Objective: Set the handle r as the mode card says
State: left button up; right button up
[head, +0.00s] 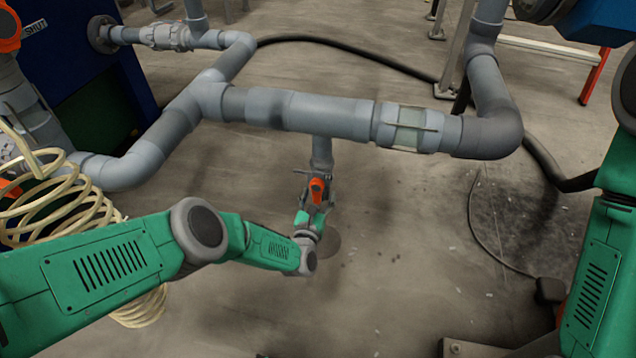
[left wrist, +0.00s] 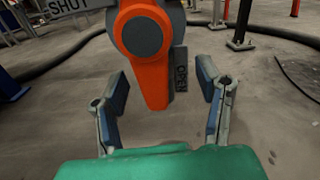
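An orange valve handle (head: 317,187) hangs on the short vertical pipe below the grey cross pipe in the head view. In the left wrist view the orange handle (left wrist: 147,62) has a grey round hub and points down. A SHUT plate (left wrist: 72,5) is at its upper left, and a small dark plate (left wrist: 181,76) with lettering is at its right. My left gripper (left wrist: 164,88) is open, one finger on each side of the handle, with visible gaps. In the head view my left gripper (head: 314,205) is just below the handle. No readable mode card shows.
Grey pipes (head: 300,110) cross above the handle. Another orange handle (head: 8,30) with a SHUT plate (head: 35,27) is at the upper left. A cream coiled hose (head: 60,205) hangs beside my left arm. A black hose (head: 345,48) lies on the floor.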

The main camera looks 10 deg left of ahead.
aim_at(316, 196)
pick_arm(q)
jog(key=shift+s+a+r, duration=0.1)
jog(key=shift+s, duration=0.1)
jog(key=s+p, duration=0.1)
jog(key=s, duration=0.1)
jog(key=s+p, duration=0.2)
jog(key=s, duration=0.1)
jog(key=shift+s+a+p, duration=0.3)
jog(key=shift+a, duration=0.05)
jog(key=shift+s+r, duration=0.1)
jog(key=shift+s, duration=0.25)
jog(key=shift+d, duration=0.1)
jog(key=shift+w, duration=0.1)
